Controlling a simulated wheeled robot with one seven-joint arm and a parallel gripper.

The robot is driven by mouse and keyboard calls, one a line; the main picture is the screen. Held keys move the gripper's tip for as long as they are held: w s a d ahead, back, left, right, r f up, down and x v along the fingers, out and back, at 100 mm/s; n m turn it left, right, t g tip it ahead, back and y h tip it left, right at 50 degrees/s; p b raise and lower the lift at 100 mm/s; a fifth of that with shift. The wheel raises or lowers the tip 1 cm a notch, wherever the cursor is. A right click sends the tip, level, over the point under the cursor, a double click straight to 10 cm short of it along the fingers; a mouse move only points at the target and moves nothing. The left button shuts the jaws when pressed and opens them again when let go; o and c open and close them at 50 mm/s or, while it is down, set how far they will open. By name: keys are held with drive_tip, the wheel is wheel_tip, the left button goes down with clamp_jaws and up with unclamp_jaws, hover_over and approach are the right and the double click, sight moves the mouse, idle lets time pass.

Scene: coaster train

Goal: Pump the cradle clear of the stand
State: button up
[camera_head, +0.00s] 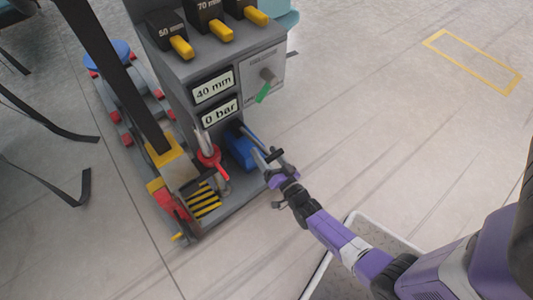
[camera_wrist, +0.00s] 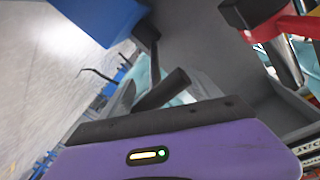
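A grey machine stands at the upper left of the head view. Its two displays read 40 mm (camera_head: 213,87) and 0 bar (camera_head: 219,111). A blue pump body (camera_head: 241,149) sits low on its right side, with a dark bar-like handle by my gripper (camera_head: 274,168). A blue block shows in the wrist view (camera_wrist: 100,14), with a dark rod (camera_wrist: 163,90) below it. My gripper is beside the pump handle; whether its fingers close on it is hidden. A yellow bracket (camera_head: 163,151) holds the foot of a black beam (camera_head: 115,70). I cannot tell which parts are cradle and stand.
A red collar (camera_head: 209,157) with a lever stands left of the pump, above a yellow-and-black striped plate (camera_head: 204,200). A green-tipped lever (camera_head: 263,92) is on the right panel. Yellow-handled blocks (camera_head: 221,30) line the top. Floor to the right is clear around a yellow rectangle (camera_head: 433,40).

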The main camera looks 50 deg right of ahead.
sight(256, 143)
clamp_jaws()
drive_tip(key=shift+w+r+p, duration=0.1)
drive_tip(key=shift+r+p, duration=0.6)
drive_tip(key=shift+p, duration=0.3)
drive_tip(key=w+d+r+g+y+p, duration=0.2)
drive_tip(key=w+r+g+p, duration=0.4)
drive_tip(key=r+p, duration=0.5)
drive_tip(key=shift+w+d+r+n+g+y+p, duration=0.3)
drive_tip(key=shift+w+p, duration=0.55)
drive_tip(key=shift+p, duration=2.85)
drive_tip(key=shift+a+f, duration=0.15)
drive_tip(key=o, duration=0.7)
unclamp_jaws()
drive_tip(key=shift+f, duration=0.1)
drive_tip(key=shift+c, duration=0.2)
drive_tip(key=shift+s, duration=0.1)
